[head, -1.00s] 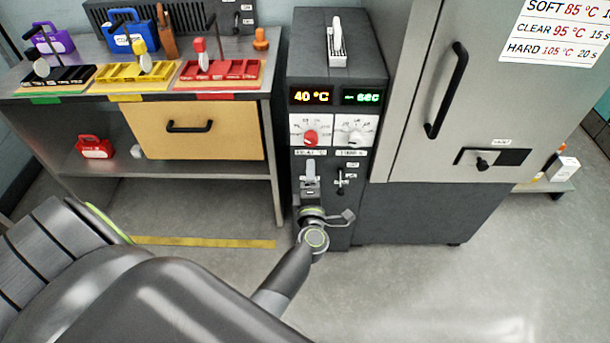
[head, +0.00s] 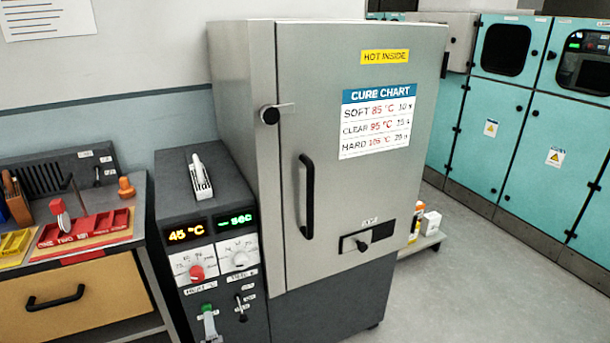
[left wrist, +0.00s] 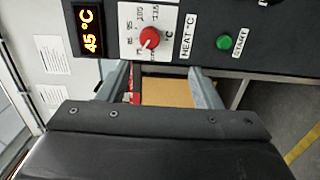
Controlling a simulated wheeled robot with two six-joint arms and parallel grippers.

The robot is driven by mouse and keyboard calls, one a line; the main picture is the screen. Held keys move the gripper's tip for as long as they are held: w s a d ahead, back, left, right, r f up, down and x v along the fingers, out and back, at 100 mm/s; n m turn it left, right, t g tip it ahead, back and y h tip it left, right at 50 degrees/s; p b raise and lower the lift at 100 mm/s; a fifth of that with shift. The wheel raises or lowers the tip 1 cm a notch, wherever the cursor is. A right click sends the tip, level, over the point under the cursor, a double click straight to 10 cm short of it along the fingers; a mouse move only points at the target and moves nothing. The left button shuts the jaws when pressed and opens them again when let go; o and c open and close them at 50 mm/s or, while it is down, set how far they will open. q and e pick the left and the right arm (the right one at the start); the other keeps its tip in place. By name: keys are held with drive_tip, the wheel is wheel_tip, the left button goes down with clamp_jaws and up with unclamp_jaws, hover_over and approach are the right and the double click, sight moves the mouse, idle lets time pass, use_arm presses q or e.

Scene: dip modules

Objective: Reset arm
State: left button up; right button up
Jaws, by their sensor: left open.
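My left gripper (left wrist: 160,72) is open and empty in the left wrist view. Its two grey fingers are apart, with nothing between them, near the side edge of the dark control panel (left wrist: 285,38). Beyond the fingers are the red heat dial (left wrist: 149,38) and the green start button (left wrist: 224,42). Most of my left arm is out of that view. My right gripper is in neither view.
The control unit's orange display (head: 187,232) reads 45 °C. The grey oven (head: 335,220) beside it is shut, with a black handle (head: 307,195) and a cure chart (head: 376,122). A bench with a red tray (head: 88,228) is at left. Clear floor (head: 500,300) lies at right.

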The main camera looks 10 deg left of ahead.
use_arm(q)
drive_tip(key=s+d+f+m+g+h, duration=0.1)
drive_tip(key=s+f+m+g+h, duration=0.1)
drive_tip(key=s+f+m, duration=0.45)
drive_tip(key=s+f+m+g+h, duration=0.1)
drive_tip(key=s+f+m+h, duration=0.25)
drive_tip(key=f, duration=0.65)
drive_tip(key=s+d+f+m+g+h, duration=0.15)
drive_tip(key=s+f+m, duration=0.3)
drive_tip(key=f, duration=0.45)
drive_tip(key=s+a+f+m+g, duration=0.2)
drive_tip(key=s+f+m+g, duration=0.1)
drive_tip(key=s, duration=0.7)
drive_tip(key=s+a+f+m+g, duration=0.1)
drive_tip(key=s+f+m+g, duration=0.1)
drive_tip(key=s+f, duration=0.4)
drive_tip(key=s+a+f+m+g, duration=0.2)
drive_tip(key=s+f+m+g, duration=0.1)
drive_tip(key=s, duration=1.2)
drive_tip(key=shift+s+a+f+m+g, duration=0.35)
drive_tip(key=shift+f+g, duration=0.5)
drive_tip(key=shift+g, duration=0.2)
